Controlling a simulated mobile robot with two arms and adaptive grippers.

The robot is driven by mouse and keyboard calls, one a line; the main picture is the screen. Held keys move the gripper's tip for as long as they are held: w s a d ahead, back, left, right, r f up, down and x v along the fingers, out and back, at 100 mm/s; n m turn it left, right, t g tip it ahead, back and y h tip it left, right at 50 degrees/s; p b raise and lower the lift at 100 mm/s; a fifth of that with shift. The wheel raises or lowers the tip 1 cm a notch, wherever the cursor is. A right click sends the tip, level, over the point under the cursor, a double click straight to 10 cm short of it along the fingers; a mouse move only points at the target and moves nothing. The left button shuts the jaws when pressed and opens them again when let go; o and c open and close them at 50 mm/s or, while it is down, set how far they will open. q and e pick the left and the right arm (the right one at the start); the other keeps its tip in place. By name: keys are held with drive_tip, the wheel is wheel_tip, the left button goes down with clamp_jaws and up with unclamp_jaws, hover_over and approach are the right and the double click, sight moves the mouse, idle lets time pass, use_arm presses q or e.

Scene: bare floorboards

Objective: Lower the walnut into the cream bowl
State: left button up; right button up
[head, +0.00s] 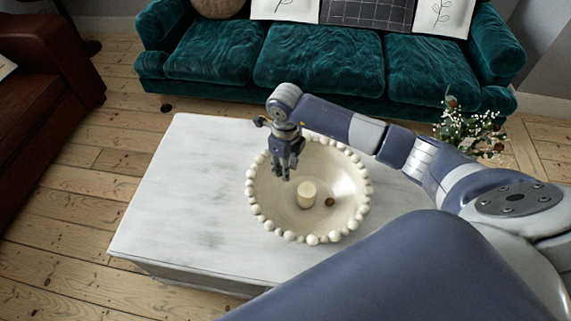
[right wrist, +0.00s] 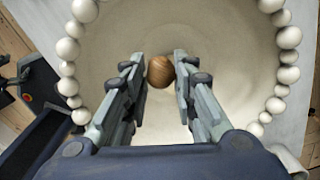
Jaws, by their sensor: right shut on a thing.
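The cream bowl (head: 345,180), wide and edged with round beads, stands on a pale table; its inside and beaded rim also show in the right wrist view (right wrist: 225,70). My right gripper (head: 286,174) points down over the left part of the bowl. In the right wrist view its fingers (right wrist: 160,68) are shut on the brown, round walnut (right wrist: 160,71), with the bowl's inside behind it. In the head view the held walnut cannot be made out at the fingertips. My left gripper is not in view.
A short cream cylinder (head: 306,194) and a small brown round thing (head: 329,202) are in the bowl. The whitish table (head: 180,200) is clear left of the bowl. A white-flowered plant (head: 465,130) stands at the right; a teal sofa (head: 320,65) is behind.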

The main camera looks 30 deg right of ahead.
drive_tip(key=shift+f+b, duration=1)
drive_tip(key=shift+f, duration=0.45)
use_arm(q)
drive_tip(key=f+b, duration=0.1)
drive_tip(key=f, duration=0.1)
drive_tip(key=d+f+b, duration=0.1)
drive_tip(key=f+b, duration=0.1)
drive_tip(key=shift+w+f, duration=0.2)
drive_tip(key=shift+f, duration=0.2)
use_arm(e)
wheel_tip(320, 180, down, 4)
drive_tip(key=shift+r, duration=0.2)
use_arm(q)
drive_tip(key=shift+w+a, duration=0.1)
use_arm(e)
drive_tip(key=shift+f, duration=0.15)
wheel_tip(320, 180, down, 2)
drive_tip(key=shift+f+b, duration=0.15)
drive_tip(key=shift+b, duration=0.8)
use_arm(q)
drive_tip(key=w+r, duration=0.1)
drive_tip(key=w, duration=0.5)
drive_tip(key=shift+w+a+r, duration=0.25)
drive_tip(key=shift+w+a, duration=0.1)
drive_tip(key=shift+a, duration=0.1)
use_arm(e)
drive_tip(key=shift+f, duration=0.15)
